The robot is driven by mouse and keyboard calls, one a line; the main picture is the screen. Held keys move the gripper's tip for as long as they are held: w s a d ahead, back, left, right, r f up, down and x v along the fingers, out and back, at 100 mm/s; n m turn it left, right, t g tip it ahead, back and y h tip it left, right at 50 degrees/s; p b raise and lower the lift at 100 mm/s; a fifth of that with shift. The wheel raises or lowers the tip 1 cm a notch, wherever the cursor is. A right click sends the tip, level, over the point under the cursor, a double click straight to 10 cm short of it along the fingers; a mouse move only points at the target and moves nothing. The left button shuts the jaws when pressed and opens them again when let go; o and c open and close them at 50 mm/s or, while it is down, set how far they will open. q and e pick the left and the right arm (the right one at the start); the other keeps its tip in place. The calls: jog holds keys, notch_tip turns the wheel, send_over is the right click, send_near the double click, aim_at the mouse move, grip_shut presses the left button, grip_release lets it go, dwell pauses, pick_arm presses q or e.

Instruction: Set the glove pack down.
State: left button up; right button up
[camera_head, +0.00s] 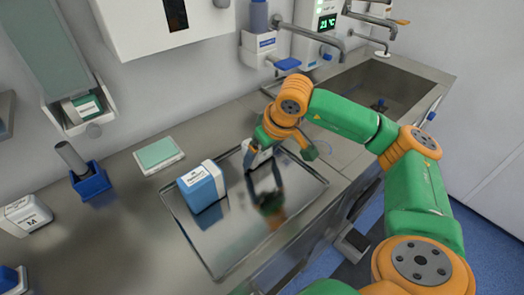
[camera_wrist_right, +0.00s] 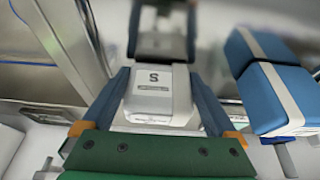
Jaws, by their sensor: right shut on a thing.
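The glove pack is a small white box marked "S" in the right wrist view (camera_wrist_right: 158,100), between the two blue-grey fingers of my right gripper (camera_wrist_right: 160,88). In the head view the right gripper (camera_head: 258,158) points down over the far part of the shiny metal tray (camera_head: 225,254). Only a bit of the white pack (camera_head: 254,153) shows there, partly hidden by the gripper. The gripper is shut on the pack. I cannot tell whether the pack touches the tray. My left gripper is not in view.
A blue-and-white box (camera_head: 203,188) stands on the tray left of the gripper. A green-topped pack (camera_head: 158,154) lies on the counter behind it. A blue holder (camera_head: 90,182) stands further left, and a sink (camera_head: 375,85) is at the back right. The tray's front part is clear.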

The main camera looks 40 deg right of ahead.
jog(key=shift+f, duration=0.2)
jog(key=shift+f, duration=0.15)
jog(key=o, duration=1)
jog(key=shift+r, duration=0.45)
jog(key=v, duration=1.1)
jog(key=shift+s+r, duration=0.25)
